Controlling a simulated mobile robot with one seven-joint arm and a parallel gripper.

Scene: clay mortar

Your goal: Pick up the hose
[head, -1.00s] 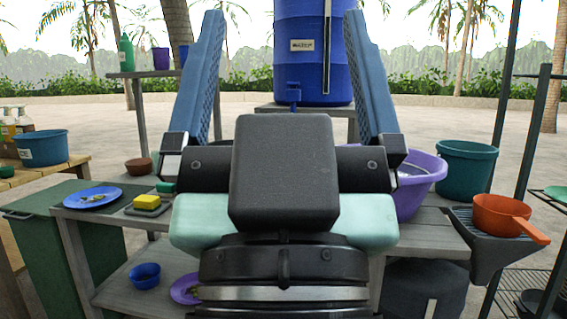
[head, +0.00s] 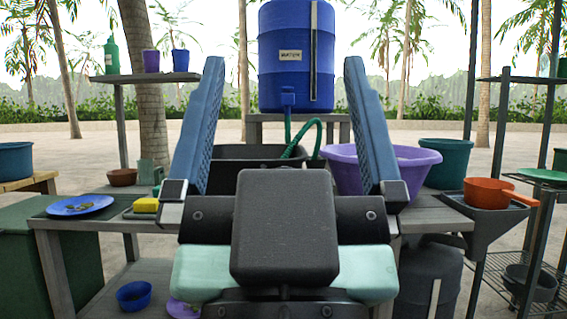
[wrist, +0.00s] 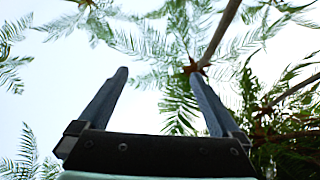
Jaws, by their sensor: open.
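A green hose (head: 303,134) shows in the head view beyond my open gripper. It hangs by the tap of the blue water barrel (head: 296,75) and curves down to a black basin (head: 262,153). Its lower end is not clearly visible. My gripper (head: 282,75) points up and forward, its two blue fingers wide apart with nothing between them. The hose is seen through the gap, apart from the fingers. In the wrist view my gripper (wrist: 160,85) is open against sky and palm leaves; the hose is not in that view.
A purple tub (head: 410,157) stands right of the black basin. A blue plate (head: 80,206) and yellow sponge (head: 146,205) lie on the left of the table. An orange pan (head: 488,194) sits at the right, near a dark rack. A teal bucket (head: 447,163) stands behind.

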